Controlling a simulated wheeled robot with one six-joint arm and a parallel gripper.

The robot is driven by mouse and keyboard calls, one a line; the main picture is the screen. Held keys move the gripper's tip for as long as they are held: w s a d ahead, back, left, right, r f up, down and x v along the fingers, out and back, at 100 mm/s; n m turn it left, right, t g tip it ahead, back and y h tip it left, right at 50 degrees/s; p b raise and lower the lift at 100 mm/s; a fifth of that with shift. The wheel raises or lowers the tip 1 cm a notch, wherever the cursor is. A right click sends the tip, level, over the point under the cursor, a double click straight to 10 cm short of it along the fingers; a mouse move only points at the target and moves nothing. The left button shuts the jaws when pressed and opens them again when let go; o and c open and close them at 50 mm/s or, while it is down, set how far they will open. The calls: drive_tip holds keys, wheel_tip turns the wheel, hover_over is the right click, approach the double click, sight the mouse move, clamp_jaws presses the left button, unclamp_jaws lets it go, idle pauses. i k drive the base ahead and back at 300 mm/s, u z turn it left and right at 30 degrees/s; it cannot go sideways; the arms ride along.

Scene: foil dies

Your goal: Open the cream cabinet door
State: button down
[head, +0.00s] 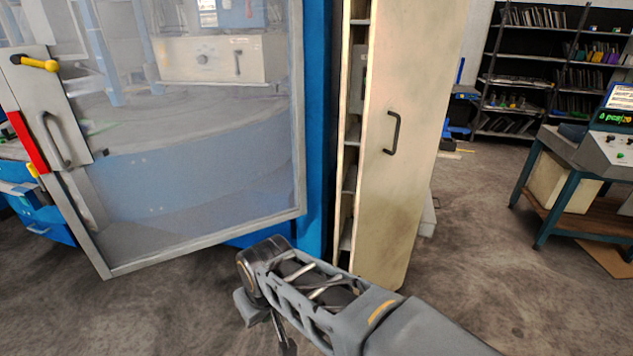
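The cream cabinet door (418,95) is a tall panel right of centre with a black bar handle (393,132) at mid height. The door stands ajar. Along its left edge a narrow gap shows the shelves of the cream cabinet (348,125); most of the inside is hidden behind the door. My arm reaches in from the bottom right, in front of the door's lower part. My gripper (267,328) is at the bottom, left of and well below the handle, apart from it. Its fingers point down and are partly hidden, so their opening is unclear.
A large clear machine door (200,150) with a metal frame and grey handle (55,138) stands at the left, beside a blue post (316,130). A teal-legged console (590,150) is at the right, dark shelves (550,65) behind. The floor between is mostly clear.

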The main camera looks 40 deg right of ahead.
sight(414, 45)
drive_tip(key=u, duration=0.1)
drive_tip(key=i, duration=1.3)
drive_tip(key=z, duration=0.7)
